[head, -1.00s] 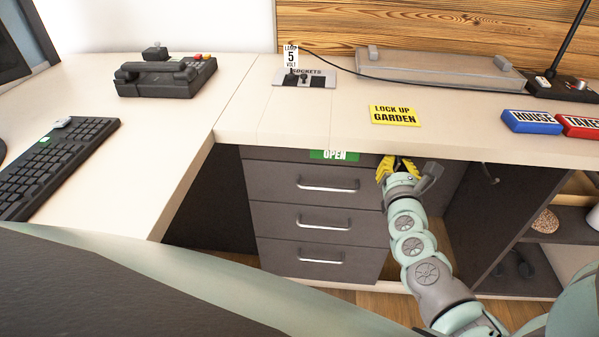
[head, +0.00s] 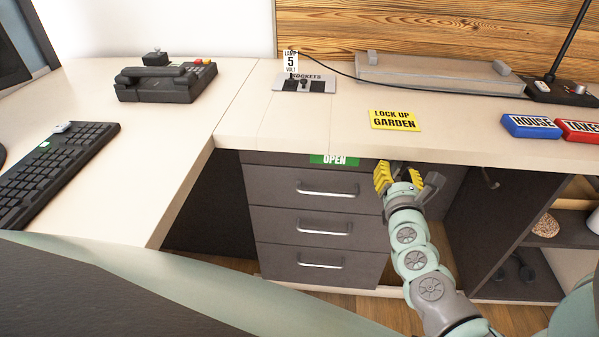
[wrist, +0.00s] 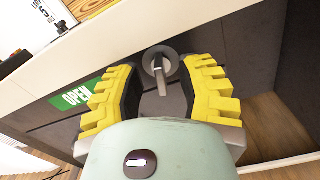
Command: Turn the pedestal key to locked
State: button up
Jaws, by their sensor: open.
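The pedestal (head: 260,215) is a dark drawer unit with several silver-handled drawers under the desk. The metal key (wrist: 161,78) shows in the wrist view, set in a round lock on the front just below the desk edge. Its grip hangs downward. A green OPEN label (head: 334,160) is on the same front, left of the lock, and also shows in the wrist view (wrist: 77,97). My gripper (head: 396,172), with yellow ridged fingers, is open. In the wrist view its fingers (wrist: 163,84) stand on either side of the key, with gaps showing. In the head view my gripper hides the key.
The desk edge (head: 420,153) overhangs just above my gripper. A yellow LOCK UP GARDEN sign (head: 394,120) lies on the desktop. A dark cabinet panel (head: 505,215) and open shelves stand to the right. A black phone (head: 166,80) stands at left.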

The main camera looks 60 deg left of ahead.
jog(key=v, duration=1)
jog(key=shift+s+d, duration=0.15)
jog(key=shift+s, duration=0.1)
jog(key=shift+o, duration=0.2)
